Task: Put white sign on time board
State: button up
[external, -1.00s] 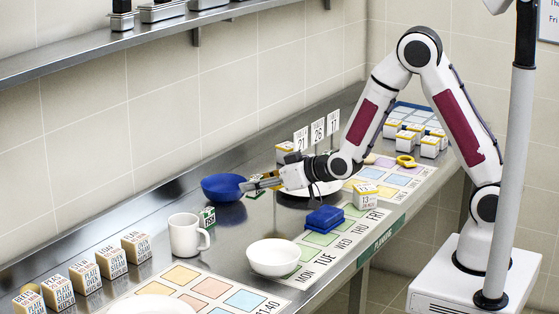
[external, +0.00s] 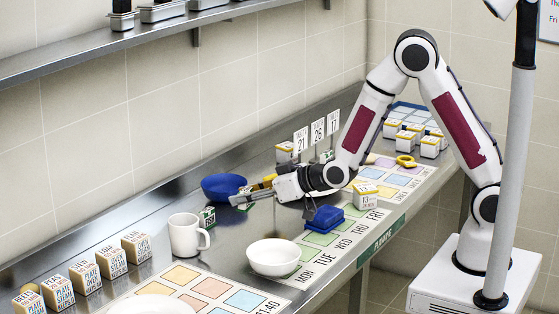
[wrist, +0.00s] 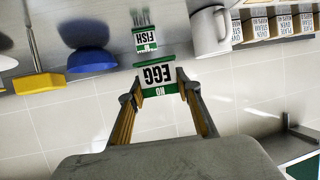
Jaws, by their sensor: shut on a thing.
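My gripper (external: 248,193) is low over the steel counter and points left. In the wrist view its two fingers (wrist: 157,88) are shut on a small white sign with a green edge reading NO EGG (wrist: 158,77). The sign shows only as a small green-white patch in the external view (external: 243,205). A similar FISH sign (external: 207,217) stands just beyond, and also shows in the wrist view (wrist: 146,38). The board with coloured squares and 11:40 (external: 262,306), seemingly the time board, lies at the front, partly cut off.
A blue bowl (external: 222,187) is behind the gripper, a white mug (external: 186,236) to its left. A white bowl (external: 273,257) and blue block (external: 322,219) stand near the weekday board (external: 300,277). White number signs (external: 318,131) stand behind the arm. Labelled boxes (external: 86,277) line the left.

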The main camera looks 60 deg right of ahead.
jog(key=s+a+r+n+y, duration=0.1)
jog(key=s+a+n+y, duration=0.1)
jog(key=a, duration=2.3)
jog(key=shift+s+a+g+y, duration=0.3)
jog(key=shift+s+a+g, duration=0.1)
jog(key=shift+s, duration=0.05)
jog(key=shift+f, duration=0.1)
jog(key=shift+f, duration=3)
jog(key=shift+f, duration=1.85)
